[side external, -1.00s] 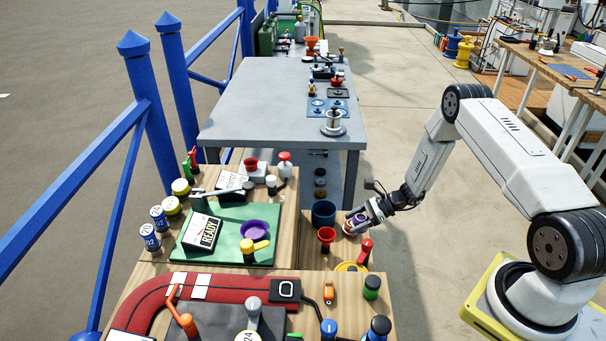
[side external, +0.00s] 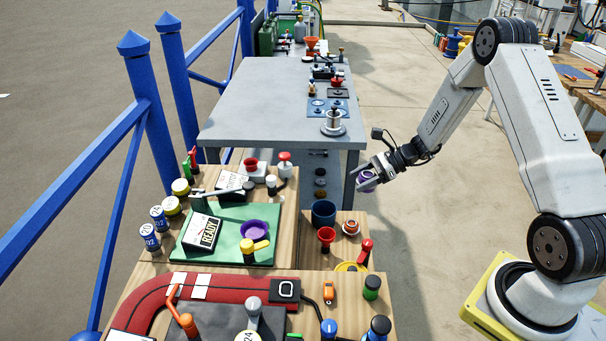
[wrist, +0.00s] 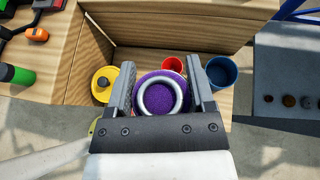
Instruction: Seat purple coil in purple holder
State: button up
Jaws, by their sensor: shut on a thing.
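My gripper (side external: 366,174) is shut on the purple coil (side external: 368,182), held in the air to the right of the workbench and above the lower wooden shelf. In the wrist view the purple coil (wrist: 148,88) sits between the two fingers (wrist: 160,92), with a silvery ring around a purple centre. The purple holder (side external: 255,230) is a round purple dish on the green board (side external: 223,252), left of and below my gripper in the side view. The holder does not show in the wrist view.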

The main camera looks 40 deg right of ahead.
notch_tip(320, 180, up, 8)
jog(key=shift+f, duration=0.25)
jog(key=w+a+n+g+y, duration=0.1)
jog(key=w+a, duration=0.3)
jog(key=a, duration=0.3)
jog(key=w+a+n+g, duration=0.1)
jog(key=w+a+n, duration=0.1)
jog(key=w+a, duration=0.35)
jog(key=n+g, duration=0.2)
send_over(248, 235)
jog(key=shift+y, duration=0.4)
jog(key=shift+f, duration=2.65)
jog(key=shift+f, duration=0.15)
jog(key=shift+f, duration=2.75)
jog(key=shift+f, duration=0.6)
